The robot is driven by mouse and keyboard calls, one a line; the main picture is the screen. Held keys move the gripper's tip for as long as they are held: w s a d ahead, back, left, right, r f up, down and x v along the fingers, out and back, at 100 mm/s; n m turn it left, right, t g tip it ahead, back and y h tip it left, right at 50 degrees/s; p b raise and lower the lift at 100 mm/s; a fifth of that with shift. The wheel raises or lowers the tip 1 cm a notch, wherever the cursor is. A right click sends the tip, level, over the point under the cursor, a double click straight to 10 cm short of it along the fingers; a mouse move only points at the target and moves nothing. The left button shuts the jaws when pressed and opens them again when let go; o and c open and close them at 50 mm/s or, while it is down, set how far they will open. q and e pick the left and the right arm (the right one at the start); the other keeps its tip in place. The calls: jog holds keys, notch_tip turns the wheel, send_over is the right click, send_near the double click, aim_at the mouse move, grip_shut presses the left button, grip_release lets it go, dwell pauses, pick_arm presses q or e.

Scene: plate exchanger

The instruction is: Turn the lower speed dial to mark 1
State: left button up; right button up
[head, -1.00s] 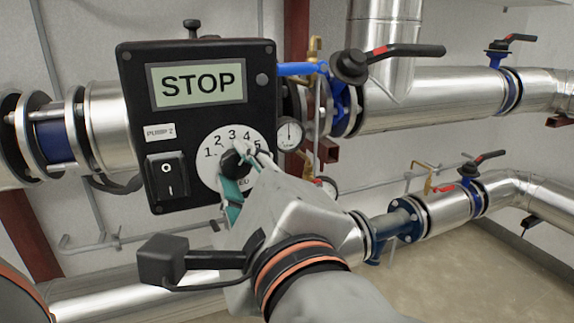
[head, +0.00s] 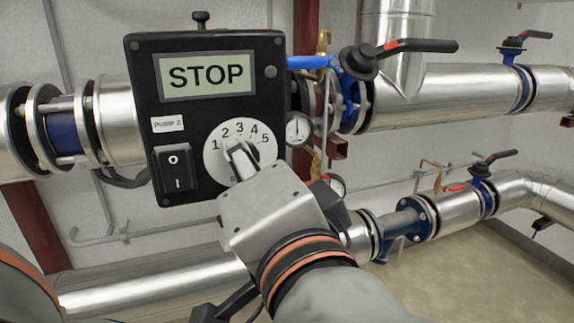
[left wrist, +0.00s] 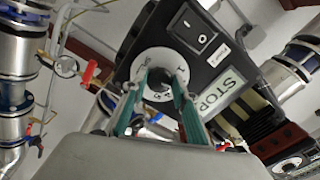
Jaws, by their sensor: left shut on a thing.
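The lower speed dial (head: 212,160) is a white disc with marks 1 to 5 on the black box labelled PUMP 2. My left gripper (head: 240,157) is in front of it, its fingers shut on the dial's knob. The left wrist view shows the green-lined fingers (left wrist: 158,100) on either side of the dark knob (left wrist: 158,82) at the centre of the white dial face (left wrist: 152,60). Gripper and fingers hide the knob's pointer in the head view, so I cannot tell its mark. My right gripper is not in view.
The box has a STOP display (head: 207,76) and a black rocker switch (head: 173,168) left of the dial. A second dial (left wrist: 291,163) shows at the wrist view's lower right.

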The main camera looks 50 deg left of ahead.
pick_arm(q)
jog(key=n, duration=0.8)
jog(key=shift+w+n, duration=0.1)
jog(key=shift+n, duration=0.2)
dwell(0.5)
jog(key=o, duration=1.1)
jog(key=shift+b, duration=0.3)
jog(key=shift+d, duration=0.1)
jog(key=shift+v, duration=3.75)
